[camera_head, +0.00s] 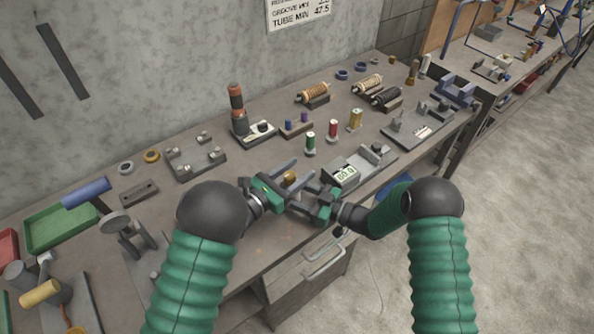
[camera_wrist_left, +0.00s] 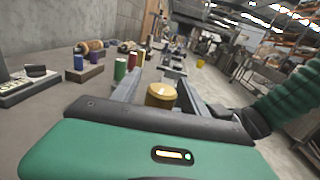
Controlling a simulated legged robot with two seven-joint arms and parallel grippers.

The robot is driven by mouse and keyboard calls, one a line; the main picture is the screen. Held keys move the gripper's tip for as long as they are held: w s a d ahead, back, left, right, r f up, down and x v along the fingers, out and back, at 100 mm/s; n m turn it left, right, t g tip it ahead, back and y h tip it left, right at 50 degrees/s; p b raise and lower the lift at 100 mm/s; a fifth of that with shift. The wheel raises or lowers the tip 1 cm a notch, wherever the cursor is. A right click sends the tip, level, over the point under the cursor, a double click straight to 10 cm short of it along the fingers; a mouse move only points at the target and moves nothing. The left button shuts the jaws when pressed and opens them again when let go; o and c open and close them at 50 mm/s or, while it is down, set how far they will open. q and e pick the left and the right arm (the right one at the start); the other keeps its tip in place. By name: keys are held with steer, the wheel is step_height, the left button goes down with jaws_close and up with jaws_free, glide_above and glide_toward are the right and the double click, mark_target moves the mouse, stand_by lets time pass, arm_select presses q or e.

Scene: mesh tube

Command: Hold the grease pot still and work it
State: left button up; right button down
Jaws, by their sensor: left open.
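The grease pot appears to be the small brass-coloured pot (camera_head: 290,178) near the front edge of the bench. In the left wrist view the pot (camera_wrist_left: 161,95) has a rounded cap and stands upright between my left gripper's fingers. My left gripper (camera_head: 291,174) is open around it, with a finger on each side; its fingers (camera_wrist_left: 160,92) also show in the wrist view. Whether either finger touches the pot is unclear. My right gripper (camera_head: 304,200) is close by on the right, low in front of the pot. Its fingers are partly hidden, and their opening is unclear.
Green (camera_head: 310,143) and red (camera_head: 333,130) cylinders stand behind. A grey plate with posts (camera_head: 195,156) lies at left. The bench's front edge, with a drawer (camera_head: 310,262) below, is close.

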arm_select(q)
jaws_close()
steer(key=shift+m+g+h, duration=0.4)
steer(key=m+g+h, duration=0.1)
steer(key=g, duration=0.1)
steer(key=m+g+h, duration=0.1)
steer(key=m+g, duration=0.1)
steer(key=m+g+h, duration=0.1)
steer(key=g, duration=0.1)
steer(key=shift+s+d+m, duration=0.2)
steer(key=shift+s+m, duration=0.1)
steer(key=shift+s, duration=0.1)
steer(key=m+g, duration=0.1)
steer(key=g, duration=0.2)
steer(key=m+g, duration=0.2)
steer(key=g, duration=0.1)
steer(key=s+m+g, duration=0.1)
steer(key=m+g, duration=0.1)
steer(key=shift+s+g+h, duration=0.1)
steer(key=shift+g+h, duration=0.3)
steer(key=shift+m, duration=0.3)
jaws_free()
steer(key=shift+s, duration=0.2)
steer(key=w+a, duration=0.2)
steer(key=a, duration=0.5)
steer(key=shift+a+f, duration=0.15)
